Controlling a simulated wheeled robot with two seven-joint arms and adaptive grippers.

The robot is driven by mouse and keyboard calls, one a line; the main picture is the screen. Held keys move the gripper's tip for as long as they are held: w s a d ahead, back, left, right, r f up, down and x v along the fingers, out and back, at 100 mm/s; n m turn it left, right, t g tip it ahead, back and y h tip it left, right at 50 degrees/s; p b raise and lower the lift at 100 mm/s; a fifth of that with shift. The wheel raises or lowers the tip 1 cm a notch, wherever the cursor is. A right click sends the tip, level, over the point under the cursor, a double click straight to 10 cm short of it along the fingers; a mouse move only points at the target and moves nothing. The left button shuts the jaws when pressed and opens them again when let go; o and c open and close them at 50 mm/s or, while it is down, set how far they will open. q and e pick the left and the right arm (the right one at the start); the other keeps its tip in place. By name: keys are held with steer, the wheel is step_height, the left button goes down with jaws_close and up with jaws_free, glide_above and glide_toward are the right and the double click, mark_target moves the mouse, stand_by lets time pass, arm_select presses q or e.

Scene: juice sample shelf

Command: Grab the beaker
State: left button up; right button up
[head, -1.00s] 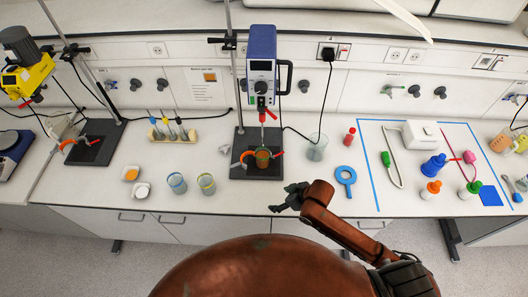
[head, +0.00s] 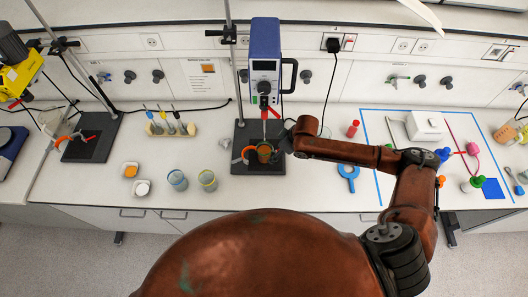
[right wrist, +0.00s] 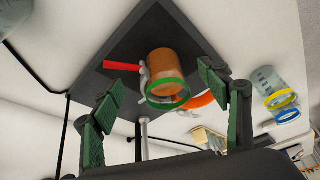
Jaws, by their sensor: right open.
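A beaker with orange-brown contents (head: 264,153) stands on the black base plate of the overhead stirrer (head: 264,70), with an orange-red clamp (head: 246,152) beside it. In the right wrist view the beaker (right wrist: 172,68) shows a green rim and lies between and beyond my two fingers. My right gripper (head: 284,143) is open and empty, just right of the beaker. Contact with the beaker cannot be told. Two empty-looking beakers, one blue-rimmed (head: 177,181) and one yellow-rimmed (head: 208,181), stand left of the plate. My left gripper is not in view.
A rack with pipettes (head: 172,129) and a second stand (head: 90,140) are to the left. A blue ring-shaped tool (head: 348,173) and red bottle (head: 353,128) are to the right. My right arm partly covers a clear vessel behind it. The front counter strip is mostly clear.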

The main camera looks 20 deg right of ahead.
mark_target(265, 146)
steer(key=w+a+p, duration=0.1)
steer(key=w+a, duration=0.1)
steer(key=w+a+f, duration=0.1)
steer(key=w+a, duration=0.1)
steer(key=shift+w+p, duration=0.1)
steer(key=shift+p, duration=0.25)
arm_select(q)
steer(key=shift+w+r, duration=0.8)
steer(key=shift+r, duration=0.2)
arm_select(e)
steer(key=shift+a, duration=0.1)
jaws_close()
